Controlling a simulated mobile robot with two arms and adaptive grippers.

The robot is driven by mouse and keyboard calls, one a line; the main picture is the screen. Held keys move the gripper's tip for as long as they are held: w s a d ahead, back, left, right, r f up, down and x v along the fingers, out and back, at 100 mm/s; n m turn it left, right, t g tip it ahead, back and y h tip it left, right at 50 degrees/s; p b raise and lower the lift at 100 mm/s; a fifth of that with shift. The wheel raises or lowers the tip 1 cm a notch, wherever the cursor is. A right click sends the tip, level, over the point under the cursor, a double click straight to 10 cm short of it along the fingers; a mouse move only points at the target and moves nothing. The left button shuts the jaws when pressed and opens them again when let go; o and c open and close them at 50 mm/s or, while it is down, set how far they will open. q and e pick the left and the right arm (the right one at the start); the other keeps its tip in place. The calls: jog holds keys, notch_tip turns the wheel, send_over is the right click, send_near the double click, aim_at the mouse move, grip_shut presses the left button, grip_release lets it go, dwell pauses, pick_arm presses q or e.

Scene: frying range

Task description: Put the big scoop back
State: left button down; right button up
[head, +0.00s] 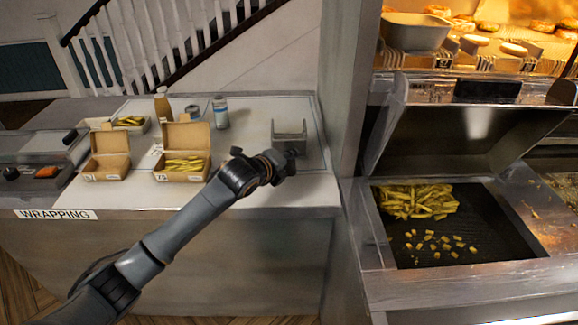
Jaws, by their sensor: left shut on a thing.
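A grey metal piece with two raised sides, which looks like the big scoop (290,134), is at the right end of the white wrapping counter (262,188). My left gripper (290,153) is at its near side and shut on it; the fingers and the handle are small and mostly hidden by the wrist. I cannot tell whether the scoop touches the counter. My right gripper is out of view.
Two cardboard boxes (107,168), one holding chips (184,164), stand left of my gripper. A brown bottle (162,104) and a pale can (220,112) stand behind. A grey post (345,90) separates the counter from the chip bin (465,263) at right. A grey tub (415,32) sits above.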

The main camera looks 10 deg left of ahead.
pick_arm(q)
notch_tip(320, 180, down, 2)
jog(key=shift+s+f, duration=0.1)
jog(key=shift+f, duration=0.25)
jog(key=c, duration=1.1)
grip_release()
jog(key=shift+c, duration=0.2)
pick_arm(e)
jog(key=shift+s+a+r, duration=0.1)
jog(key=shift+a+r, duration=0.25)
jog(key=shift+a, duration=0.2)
